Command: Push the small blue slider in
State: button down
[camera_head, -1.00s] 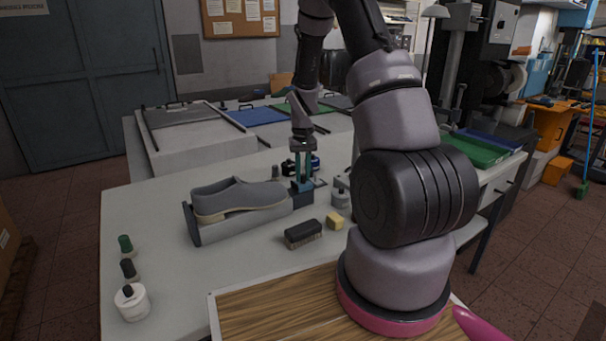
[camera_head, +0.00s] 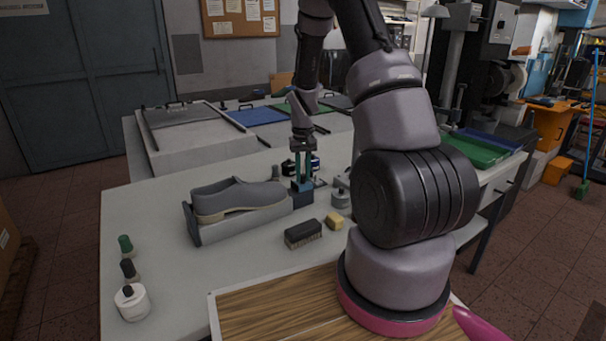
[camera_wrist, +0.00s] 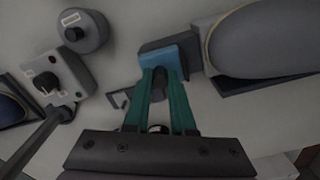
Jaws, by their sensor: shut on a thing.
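The small blue slider (camera_head: 302,193) is a blue block at the right end of the grey shoe holder (camera_head: 220,227), which stands on the white table. In the wrist view the slider (camera_wrist: 162,58) sits against a dark grey block beside the holder. My gripper (camera_head: 302,181) points down with its teal fingers close around the slider. In the wrist view my gripper (camera_wrist: 163,73) has its fingertips at the slider's near side, shut on it. A grey shoe (camera_head: 238,199) rests in the holder; it also shows at the right of the wrist view (camera_wrist: 268,38).
A dark brush (camera_head: 303,234) and a yellow block (camera_head: 334,221) lie in front of the slider. A grey round jar (camera_head: 340,199) stands to its right. Several small bottles, including a white jar (camera_head: 132,302), stand at the left front. The table's left middle is clear.

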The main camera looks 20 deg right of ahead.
aim_at(294, 182)
dwell(0.4)
jog(key=shift+s+a, duration=0.15)
jog(key=shift+a, duration=0.65)
jog(key=shift+s+a, duration=0.15)
jog(key=shift+a, duration=0.6)
jog(key=c, duration=1)
grip_release()
jog(key=shift+a, duration=0.1)
jog(key=shift+c, duration=0.2)
notch_tip(294, 182, up, 11)
